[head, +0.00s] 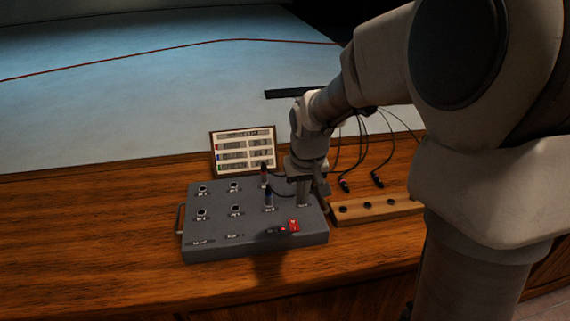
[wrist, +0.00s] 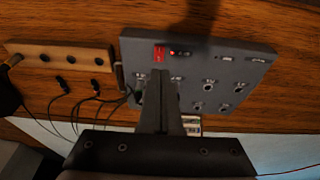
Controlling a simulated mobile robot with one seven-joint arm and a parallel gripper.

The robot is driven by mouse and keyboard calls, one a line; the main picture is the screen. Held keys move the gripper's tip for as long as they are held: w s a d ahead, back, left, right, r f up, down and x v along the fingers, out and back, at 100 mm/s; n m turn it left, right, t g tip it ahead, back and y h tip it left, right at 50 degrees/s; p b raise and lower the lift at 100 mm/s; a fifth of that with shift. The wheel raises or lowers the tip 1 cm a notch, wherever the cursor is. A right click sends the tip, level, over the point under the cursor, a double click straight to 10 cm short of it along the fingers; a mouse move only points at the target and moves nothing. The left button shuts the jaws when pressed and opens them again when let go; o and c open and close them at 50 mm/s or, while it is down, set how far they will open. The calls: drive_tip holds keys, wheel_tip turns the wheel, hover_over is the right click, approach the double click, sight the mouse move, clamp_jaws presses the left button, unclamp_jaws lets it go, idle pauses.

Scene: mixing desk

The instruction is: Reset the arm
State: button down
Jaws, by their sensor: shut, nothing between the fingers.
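My gripper (head: 304,201) is over the right part of the grey mixing desk (head: 215,232), pointing down. Its fingers are shut and empty; in the wrist view the closed fingers (wrist: 162,78) overlap the desk (wrist: 205,70). I cannot tell whether the tips touch the desk. My arm comes in from the right and hides part of the scene. Two plugs stand upright in the desk, a rear one (head: 263,174) and a front one (head: 269,196). A red switch (head: 293,225) sits near the desk's front right and also shows in the wrist view (wrist: 159,53).
A wooden block (head: 385,207) with several dark holes lies right of the desk. Loose cables with plug ends (head: 344,186) hang behind it. A framed label card (head: 243,150) stands behind the desk. The wooden tabletop (head: 90,220) is clear at left.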

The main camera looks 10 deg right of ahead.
drive_tip(key=shift+r, duration=0.1)
drive_tip(key=s+r+t+p, duration=0.1)
drive_tip(key=s+r, duration=0.6)
drive_tip(key=s, duration=0.3)
drive_tip(key=s+r+t+p, duration=0.1)
drive_tip(key=s+r+p, duration=0.1)
drive_tip(key=s+r, duration=0.5)
drive_tip(key=s, duration=0.3)
drive_tip(key=shift+s+t, duration=0.2)
drive_tip(key=shift+t, duration=0.2)
drive_tip(key=shift+d, duration=0.1)
